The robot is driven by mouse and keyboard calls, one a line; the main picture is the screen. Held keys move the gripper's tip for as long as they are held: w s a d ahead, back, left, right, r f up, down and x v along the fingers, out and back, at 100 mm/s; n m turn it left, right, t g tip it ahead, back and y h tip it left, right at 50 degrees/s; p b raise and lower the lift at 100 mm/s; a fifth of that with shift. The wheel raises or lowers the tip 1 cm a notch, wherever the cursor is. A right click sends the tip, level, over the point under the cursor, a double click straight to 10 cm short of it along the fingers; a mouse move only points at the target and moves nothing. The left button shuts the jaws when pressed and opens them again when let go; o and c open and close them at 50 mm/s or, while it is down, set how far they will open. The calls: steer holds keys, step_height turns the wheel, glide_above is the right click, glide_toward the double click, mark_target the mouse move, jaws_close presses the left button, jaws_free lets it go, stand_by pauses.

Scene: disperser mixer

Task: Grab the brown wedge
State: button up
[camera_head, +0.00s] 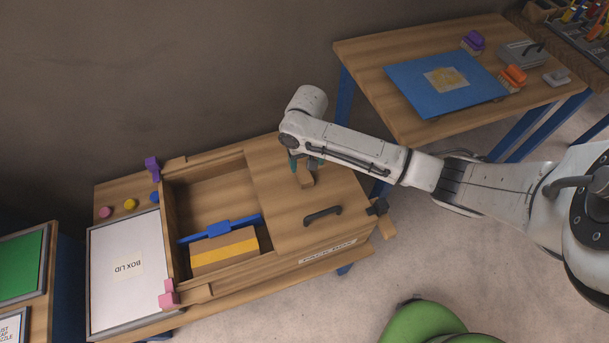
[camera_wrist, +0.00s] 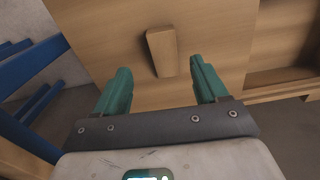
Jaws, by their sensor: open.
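The brown wedge (camera_wrist: 162,52) is a small wooden block on the flat wooden lid panel (camera_wrist: 95,30), seen in the wrist view just beyond and between my fingertips. It also shows in the head view (camera_head: 304,173), partly hidden by my arm. My gripper (camera_wrist: 163,82) has two green fingers, spread apart with nothing between them. In the head view my gripper (camera_head: 305,165) hangs over the panel at the wedge, mostly hidden by my wrist. I cannot tell the exact height gap.
The panel has a black handle (camera_head: 322,215) near its front edge. Left of it is an open compartment with a blue bar (camera_head: 219,228) and a yellow-striped box (camera_head: 224,252). A second table (camera_head: 420,128) stands behind right.

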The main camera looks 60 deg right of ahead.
mark_target(305, 177)
steer(key=shift+a+f+p, duration=0.15)
steer(key=shift+a+f, duration=0.05)
steer(key=shift+f, duration=1.5)
steer(key=shift+a+f+p, duration=0.15)
steer(key=shift+f, duration=1.5)
steer(key=shift+c, duration=0.3)
steer(key=c, duration=1.1)
